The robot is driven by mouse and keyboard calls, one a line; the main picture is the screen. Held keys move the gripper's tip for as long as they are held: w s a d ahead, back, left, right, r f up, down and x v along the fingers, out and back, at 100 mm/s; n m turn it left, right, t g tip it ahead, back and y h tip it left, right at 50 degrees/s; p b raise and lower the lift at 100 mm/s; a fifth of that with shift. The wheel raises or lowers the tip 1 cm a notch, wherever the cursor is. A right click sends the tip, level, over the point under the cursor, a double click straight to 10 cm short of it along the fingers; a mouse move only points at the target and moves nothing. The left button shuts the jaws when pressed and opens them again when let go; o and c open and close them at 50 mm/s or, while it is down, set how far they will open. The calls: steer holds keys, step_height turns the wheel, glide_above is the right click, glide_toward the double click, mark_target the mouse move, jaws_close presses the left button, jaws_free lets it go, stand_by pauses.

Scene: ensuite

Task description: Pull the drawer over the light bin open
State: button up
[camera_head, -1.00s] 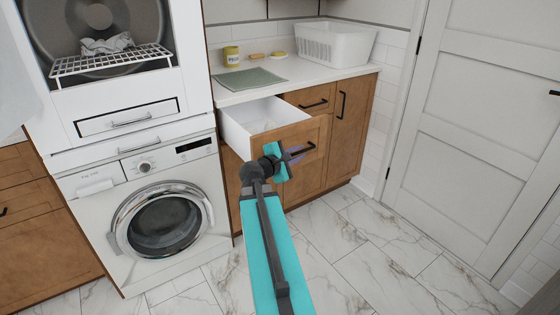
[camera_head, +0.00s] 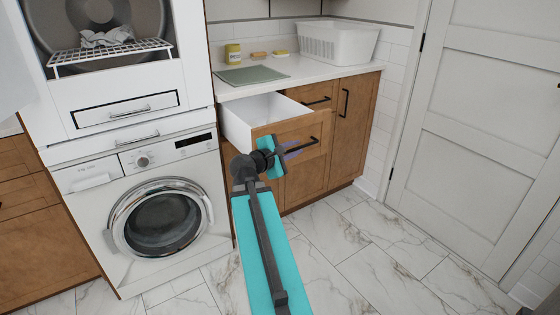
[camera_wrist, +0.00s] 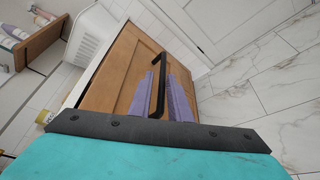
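A wooden-front drawer (camera_head: 292,130) with a white inside stands pulled out from under the counter, right of the washing machine. Its black bar handle (camera_head: 308,147) runs across the front. It also shows in the wrist view (camera_wrist: 161,72). My gripper (camera_head: 291,149) is at the left part of this handle. In the wrist view its two purple fingers (camera_wrist: 161,92) lie on either side of the bar, closed up against it. The cabinet below the drawer is partly hidden by my arm. I cannot make out a light bin under it.
A washing machine (camera_head: 150,200) stands left of the drawer. The counter (camera_head: 310,72) bears a white basket (camera_head: 340,42), a green cloth (camera_head: 248,75) and a yellow jar (camera_head: 233,53). A closed white door (camera_head: 475,130) is at the right. The marble floor (camera_head: 360,235) in front is clear.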

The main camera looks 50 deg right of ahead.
steer(key=shift+a+b, duration=0.5)
steer(key=shift+b, duration=2.45)
steer(key=a+b, duration=0.1)
steer(key=b, duration=0.4)
steer(key=shift+s+a, duration=0.15)
steer(key=shift+s, duration=0.05)
steer(key=shift+b+v, duration=1.05)
steer(key=shift+v, duration=1.8)
steer(key=shift+r, duration=0.15)
